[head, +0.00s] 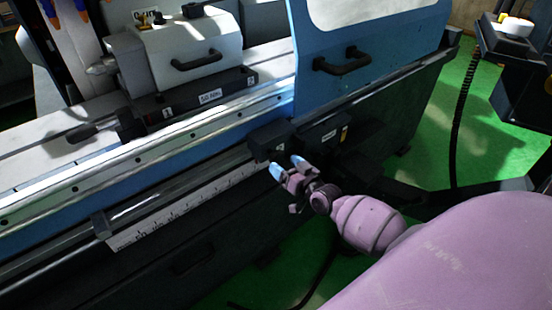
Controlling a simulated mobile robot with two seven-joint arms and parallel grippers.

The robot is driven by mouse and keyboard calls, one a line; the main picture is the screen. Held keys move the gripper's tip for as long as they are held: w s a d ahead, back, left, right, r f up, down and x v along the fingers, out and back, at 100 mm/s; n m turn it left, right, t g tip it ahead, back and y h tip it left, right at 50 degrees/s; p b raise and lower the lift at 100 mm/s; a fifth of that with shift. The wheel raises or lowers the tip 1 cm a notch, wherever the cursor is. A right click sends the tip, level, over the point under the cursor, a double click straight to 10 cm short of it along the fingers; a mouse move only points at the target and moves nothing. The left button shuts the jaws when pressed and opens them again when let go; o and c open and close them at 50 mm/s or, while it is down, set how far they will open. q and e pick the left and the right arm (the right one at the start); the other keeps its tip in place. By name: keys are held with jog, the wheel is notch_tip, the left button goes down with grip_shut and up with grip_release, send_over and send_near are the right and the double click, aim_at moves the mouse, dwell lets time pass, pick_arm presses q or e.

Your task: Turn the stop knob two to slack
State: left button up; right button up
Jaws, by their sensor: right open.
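My right gripper (286,166) is open, its two pale blue fingertips apart and nothing seen between them. It is at the lower front of the grinder, just below a dark stop block (271,141) with a small pale mark. A second dark block (322,132) with a yellow label is just to the right. I cannot tell which part is stop knob two, and its setting cannot be read; the fingertips may hide part of it. Whether the fingertips touch anything is unclear. My left gripper is not in view.
A graduated scale (175,212) runs along the grinder's front, with a bracket (103,226) at its left end. Above are a blue door (370,45) and a light-coloured headstock (182,58). A control pendant (510,40) stands at upper right. Green floor (430,150) is open at right.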

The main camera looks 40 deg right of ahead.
aim_at(279, 160)
jog(key=shift+w+a, duration=0.2)
jog(key=shift+w, duration=1.95)
jog(key=shift+c, duration=0.4)
jog(key=c, duration=0.9)
jog(key=shift+o, duration=0.2)
